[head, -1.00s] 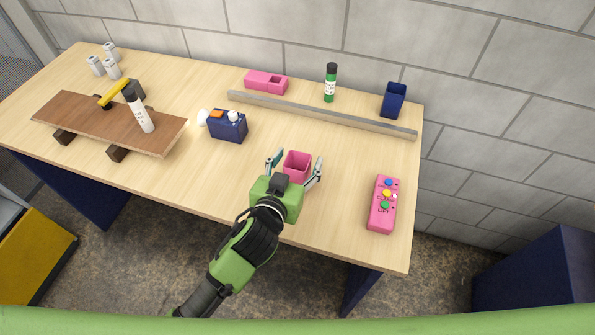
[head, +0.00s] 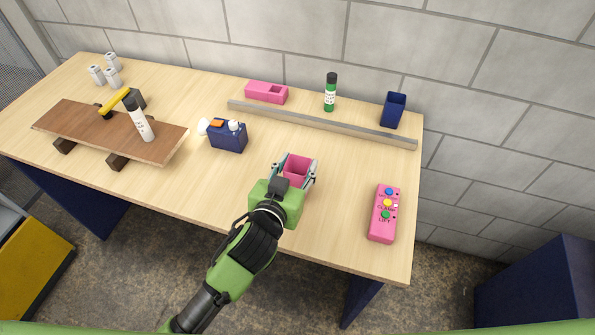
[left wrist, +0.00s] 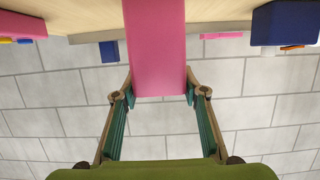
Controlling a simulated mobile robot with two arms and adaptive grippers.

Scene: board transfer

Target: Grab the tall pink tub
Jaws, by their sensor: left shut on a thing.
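The tall pink tub (head: 299,167) stands near the front middle of the table, its open top facing up in the head view. My left gripper (head: 293,174) is shut on it, one finger on each side. In the left wrist view the tub (left wrist: 156,45) fills the upper middle, and the fingertips of my left gripper (left wrist: 160,97) press on its two sides. Whether the tub touches the table is hidden behind the gripper. My right gripper is not in view.
A grey bar (head: 320,124) lies behind the tub. A navy box (head: 228,136) is to the left, a pink button box (head: 384,213) to the right. A navy bin (head: 393,110) stands at the back right.

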